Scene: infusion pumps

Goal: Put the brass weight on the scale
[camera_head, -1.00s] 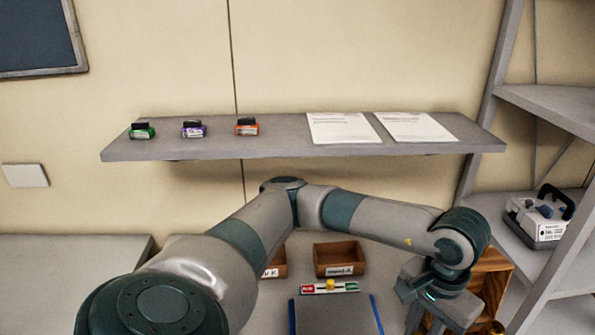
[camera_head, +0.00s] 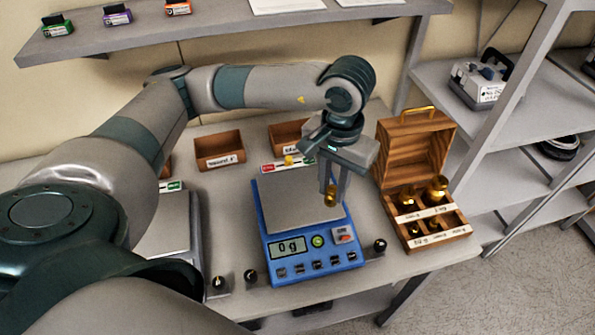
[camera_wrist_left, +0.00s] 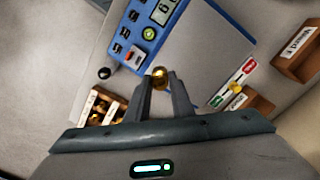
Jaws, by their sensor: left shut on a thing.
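My left gripper (camera_head: 335,187) is shut on a small brass weight (camera_head: 331,198) and holds it over the right part of the blue scale's grey plate. The weight also shows between the fingertips in the left wrist view (camera_wrist_left: 160,74). The blue scale (camera_head: 262,228) has a grey plate (camera_head: 283,190), and its display reads 0 g in the head view. I cannot tell from the head view how high the weight is above the plate. My right gripper is not in view.
An open wooden box (camera_head: 472,229) with several brass weights stands right of the scale. Small brown bins (camera_head: 219,152) stand behind, with a red, white and green bar (camera_head: 272,168) nearer the plate. Another scale (camera_head: 195,250) is partly hidden by my arm. Black knobs (camera_head: 380,244) line the front.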

